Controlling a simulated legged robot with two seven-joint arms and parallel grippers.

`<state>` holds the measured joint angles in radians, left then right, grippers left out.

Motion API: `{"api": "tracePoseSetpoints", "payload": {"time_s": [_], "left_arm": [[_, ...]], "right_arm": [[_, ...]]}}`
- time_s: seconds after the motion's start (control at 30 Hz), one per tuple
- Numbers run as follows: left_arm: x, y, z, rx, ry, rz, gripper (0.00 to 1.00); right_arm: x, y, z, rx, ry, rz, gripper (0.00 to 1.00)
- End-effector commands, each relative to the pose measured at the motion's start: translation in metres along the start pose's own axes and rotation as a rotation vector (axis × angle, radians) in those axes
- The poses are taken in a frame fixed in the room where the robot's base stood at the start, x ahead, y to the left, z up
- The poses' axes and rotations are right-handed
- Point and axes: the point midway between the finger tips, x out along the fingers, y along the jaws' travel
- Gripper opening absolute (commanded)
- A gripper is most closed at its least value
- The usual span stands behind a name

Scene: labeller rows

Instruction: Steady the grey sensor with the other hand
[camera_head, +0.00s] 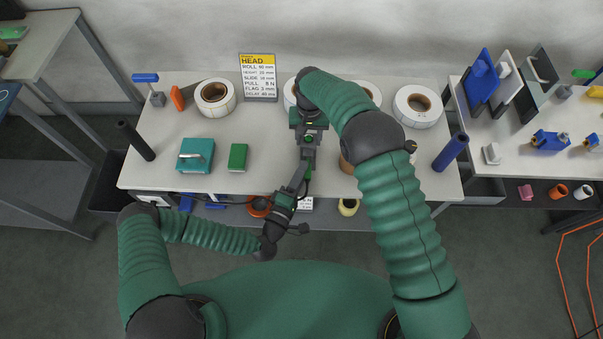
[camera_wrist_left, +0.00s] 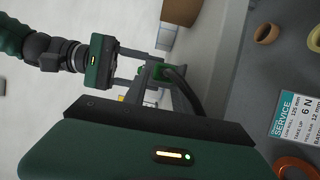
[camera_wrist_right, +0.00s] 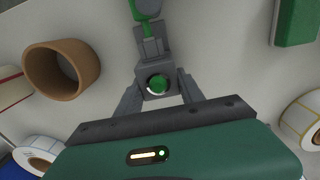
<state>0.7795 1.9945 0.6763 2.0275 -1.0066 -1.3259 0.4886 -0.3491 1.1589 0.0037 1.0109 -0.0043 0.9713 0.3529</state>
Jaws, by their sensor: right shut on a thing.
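The grey sensor (camera_head: 309,152) is a small grey block over the front middle of the bench. In the right wrist view the sensor (camera_wrist_right: 155,94), with a round green face, sits between the fingers of my right gripper (camera_wrist_right: 158,92). My right gripper (camera_head: 309,140) is shut on it from the far side. My left gripper (camera_head: 299,184) reaches up from the near side, close to the sensor's lower end. In the left wrist view my left gripper's fingers (camera_wrist_left: 158,88) are around a grey and green part; whether they touch it is unclear. A dark cable hangs beside it.
On the bench (camera_head: 265,180) stand label rolls (camera_head: 215,97), a teal box (camera_head: 195,155), a green block (camera_head: 238,157), a sign (camera_head: 258,77) and a blue cylinder (camera_head: 450,152). A brown ring (camera_wrist_right: 62,70) lies near my right gripper.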

Motion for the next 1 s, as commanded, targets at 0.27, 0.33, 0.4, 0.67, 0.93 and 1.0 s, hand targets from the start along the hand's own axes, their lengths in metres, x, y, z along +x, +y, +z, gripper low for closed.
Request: {"api": "tracePoseSetpoints", "payload": {"time_s": [0.27,0.33,0.4,0.67,0.93,1.0], "left_arm": [[-0.001,-0.001,0.0,-0.001,-0.001,-0.002,0.49],[-0.002,-0.001,0.001,-0.001,-0.001,-0.003,0.49],[-0.008,-0.002,0.001,-0.001,-0.002,-0.004,0.49],[-0.069,-0.002,0.0,-0.003,-0.001,-0.006,0.49],[-0.116,-0.001,-0.001,-0.002,-0.001,-0.001,0.49],[-0.119,-0.001,-0.001,-0.002,0.0,0.0,0.49]], "right_arm": [[0.001,0.0,0.0,0.0,-0.001,0.0,0.05],[0.001,0.0,0.0,0.0,0.0,0.0,0.05],[0.001,0.0,0.0,0.0,0.0,0.0,0.05],[0.001,0.0,0.0,0.0,0.0,0.0,0.05],[0.001,0.0,0.0,0.0,0.0,0.0,0.05],[0.001,0.0,0.0,0.0,0.0,0.0,0.05]]}}
